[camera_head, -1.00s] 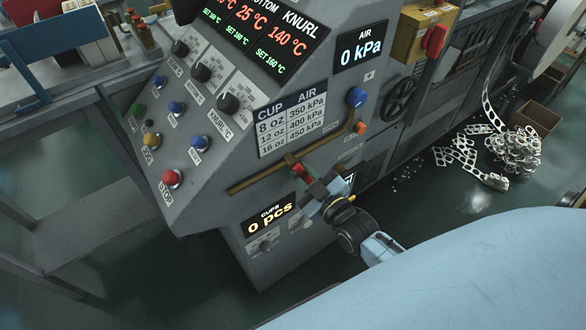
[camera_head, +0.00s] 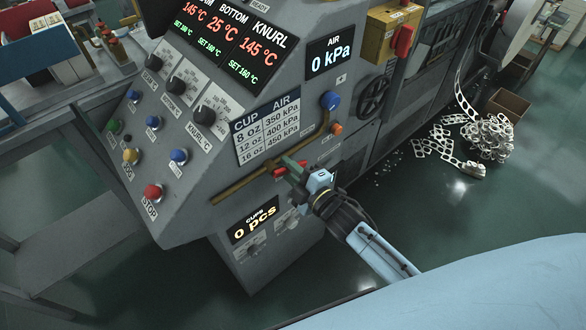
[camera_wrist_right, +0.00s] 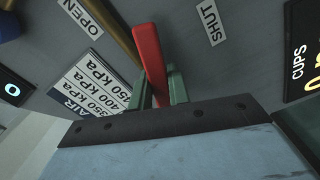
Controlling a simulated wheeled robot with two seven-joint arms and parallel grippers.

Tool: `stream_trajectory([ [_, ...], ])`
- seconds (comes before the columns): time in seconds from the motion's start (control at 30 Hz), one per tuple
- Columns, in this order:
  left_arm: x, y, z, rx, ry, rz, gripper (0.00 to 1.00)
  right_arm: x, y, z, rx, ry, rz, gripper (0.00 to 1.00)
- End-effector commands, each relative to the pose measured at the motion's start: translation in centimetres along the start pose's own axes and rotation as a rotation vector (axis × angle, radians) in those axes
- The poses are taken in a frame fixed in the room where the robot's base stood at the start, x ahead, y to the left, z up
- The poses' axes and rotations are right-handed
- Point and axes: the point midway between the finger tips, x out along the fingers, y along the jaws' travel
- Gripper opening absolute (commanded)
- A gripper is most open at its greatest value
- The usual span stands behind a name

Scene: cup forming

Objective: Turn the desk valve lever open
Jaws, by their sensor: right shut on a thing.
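The red valve lever (camera_head: 280,171) sits at the brass pipe (camera_head: 238,186) on the front of the grey machine. My right gripper (camera_head: 290,168) is at the lever, with its green fingers on either side of it. In the right wrist view the lever (camera_wrist_right: 148,50) runs down between the two fingers (camera_wrist_right: 161,90), and the gripper is shut on it. An OPEN label (camera_wrist_right: 80,16) is left of the lever and a SHUT label (camera_wrist_right: 212,22) is right of it. The AIR display (camera_head: 332,58) reads 0 kPa. My left gripper is not in view.
Several knobs and buttons, including a red STOP button (camera_head: 152,191), are on the sloped panel left of the lever. A blue knob (camera_head: 330,100) stands at the pipe's upper end. The CUPS display (camera_head: 254,220) is below the lever. Scrap strips (camera_head: 485,137) lie on the floor at right.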

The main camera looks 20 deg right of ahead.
Motion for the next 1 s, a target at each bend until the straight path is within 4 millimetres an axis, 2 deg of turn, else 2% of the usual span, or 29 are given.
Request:
stream_trajectory([
  [0.13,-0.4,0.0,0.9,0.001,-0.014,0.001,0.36,0.0,0.6,-0.1,-0.122,0.000,0.003,0.00],
  [0.4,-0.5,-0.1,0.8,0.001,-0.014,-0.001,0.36,-0.1,1.1,-0.2,-0.285,-0.002,0.004,0.00],
  [1.0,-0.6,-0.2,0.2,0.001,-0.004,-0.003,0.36,-0.1,1.3,-0.2,-0.376,-0.003,0.002,0.00],
])
